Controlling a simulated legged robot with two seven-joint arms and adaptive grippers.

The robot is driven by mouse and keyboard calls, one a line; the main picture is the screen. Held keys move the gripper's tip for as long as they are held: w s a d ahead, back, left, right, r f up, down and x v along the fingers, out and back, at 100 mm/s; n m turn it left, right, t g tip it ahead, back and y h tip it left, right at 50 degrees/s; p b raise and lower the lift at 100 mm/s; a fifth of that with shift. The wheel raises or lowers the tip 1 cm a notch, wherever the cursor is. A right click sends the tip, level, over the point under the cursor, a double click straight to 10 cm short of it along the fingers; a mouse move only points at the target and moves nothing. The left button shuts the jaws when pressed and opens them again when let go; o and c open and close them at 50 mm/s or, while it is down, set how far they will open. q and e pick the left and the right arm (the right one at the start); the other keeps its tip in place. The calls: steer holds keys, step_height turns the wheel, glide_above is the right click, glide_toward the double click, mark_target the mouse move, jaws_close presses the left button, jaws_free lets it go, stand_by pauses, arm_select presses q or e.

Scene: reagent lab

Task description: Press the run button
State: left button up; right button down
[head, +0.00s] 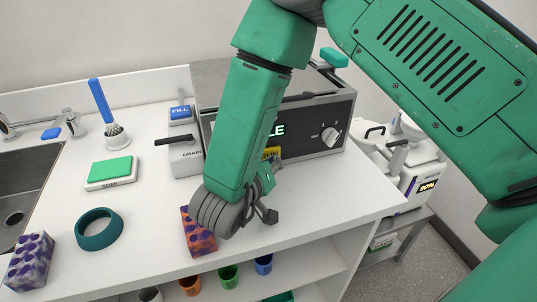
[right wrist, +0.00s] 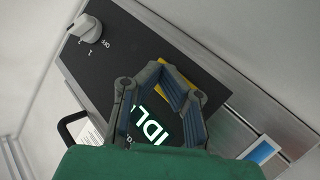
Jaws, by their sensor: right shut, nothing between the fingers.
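The grey-and-black machine (head: 305,128) stands at the back of the counter, its dark front panel partly hidden by my right arm. Its lit display (right wrist: 152,126) shows letters that read as part of "IDLE". A yellow patch (head: 271,152) sits low on the panel; it also shows in the right wrist view (right wrist: 178,76), partly covered by my fingers. I cannot tell whether it is the run button. My right gripper (head: 271,168) is shut and empty, its fingertips in front of the yellow patch. I cannot tell whether they touch. My left gripper is out of view.
A white knob (head: 330,137) is right of the display. A drain lever (head: 174,141) and a blue fill part (head: 180,112) are at the machine's left. A purple-orange block (head: 197,238), a teal ring (head: 98,230) and a green-topped soap box (head: 110,171) are on the counter.

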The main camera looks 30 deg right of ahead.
steer(key=shift+w+d, duration=0.1)
steer(key=shift+w, duration=0.25)
steer(key=shift+s, duration=0.1)
stand_by(0.5)
steer(key=shift+s+a+p, duration=0.2)
steer(key=shift+s+p, duration=0.35)
steer(key=shift+p, duration=0.1)
steer(key=shift+s, duration=0.15)
steer(key=shift+s, duration=0.1)
steer(key=shift+s+a+p, duration=0.2)
steer(key=shift+s+p, duration=0.1)
steer(key=shift+s, duration=0.45)
steer(key=shift+s+a+p, duration=0.2)
steer(key=shift+s+p, duration=0.15)
steer(key=shift+s, duration=0.45)
steer(key=shift+s+a+p, duration=0.2)
steer(key=shift+s+p, duration=0.1)
steer(key=shift+s, duration=0.45)
steer(key=shift+s, duration=0.1)
